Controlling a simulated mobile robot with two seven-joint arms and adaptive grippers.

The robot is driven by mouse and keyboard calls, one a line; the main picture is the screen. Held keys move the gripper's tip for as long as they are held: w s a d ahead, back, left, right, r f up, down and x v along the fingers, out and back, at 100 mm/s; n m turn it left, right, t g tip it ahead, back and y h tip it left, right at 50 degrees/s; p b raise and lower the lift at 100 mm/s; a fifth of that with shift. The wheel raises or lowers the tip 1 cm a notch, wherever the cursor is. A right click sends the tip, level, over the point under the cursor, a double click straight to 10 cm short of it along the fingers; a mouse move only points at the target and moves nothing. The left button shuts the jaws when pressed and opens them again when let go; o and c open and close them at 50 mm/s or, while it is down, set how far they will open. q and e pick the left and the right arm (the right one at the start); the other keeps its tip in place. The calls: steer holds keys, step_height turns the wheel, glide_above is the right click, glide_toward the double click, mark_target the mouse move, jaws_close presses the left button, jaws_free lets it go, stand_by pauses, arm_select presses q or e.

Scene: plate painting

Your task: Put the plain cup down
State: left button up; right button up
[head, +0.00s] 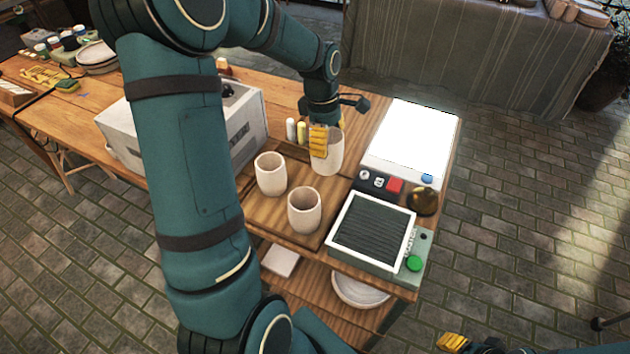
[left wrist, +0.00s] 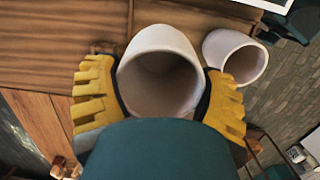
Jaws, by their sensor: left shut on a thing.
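My left gripper (head: 322,140) is shut on a plain off-white cup (head: 329,158), with its yellow fingers on either side of the cup wall. In the left wrist view the held cup (left wrist: 160,75) sits between both fingers with its open mouth facing the camera. The cup looks upright at the back right of the wooden tray (head: 258,212); I cannot tell whether its base touches. Two similar cups stand on the tray, one at the left (head: 270,175) and one in front (head: 304,211). A yellow fingertip of my right gripper (head: 452,342) shows at the bottom edge.
A grey-white box machine (head: 245,125) stands left of the tray, partly behind my arm. To the right are a bright white panel (head: 412,140), a dark ribbed pad with white frame (head: 373,233) and a green button (head: 414,263). Small bottles (head: 291,131) stand behind the tray.

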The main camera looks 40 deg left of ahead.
mark_target(326, 166)
arm_select(q)
steer(key=f, duration=0.4)
steer(key=shift+s+f+b, duration=0.25)
steer(key=shift+b, duration=0.15)
steer(key=shift+f+b, duration=0.5)
steer(key=shift+f, duration=1.7)
steer(key=shift+r, duration=0.1)
steer(key=o, duration=1.2)
step_height(326, 166, up, 12)
steer(key=a+p, duration=0.1)
steer(key=p, duration=0.1)
steer(key=shift+s+a+p, duration=0.2)
steer(key=shift+a+p, duration=0.05)
steer(key=shift+p, duration=0.1)
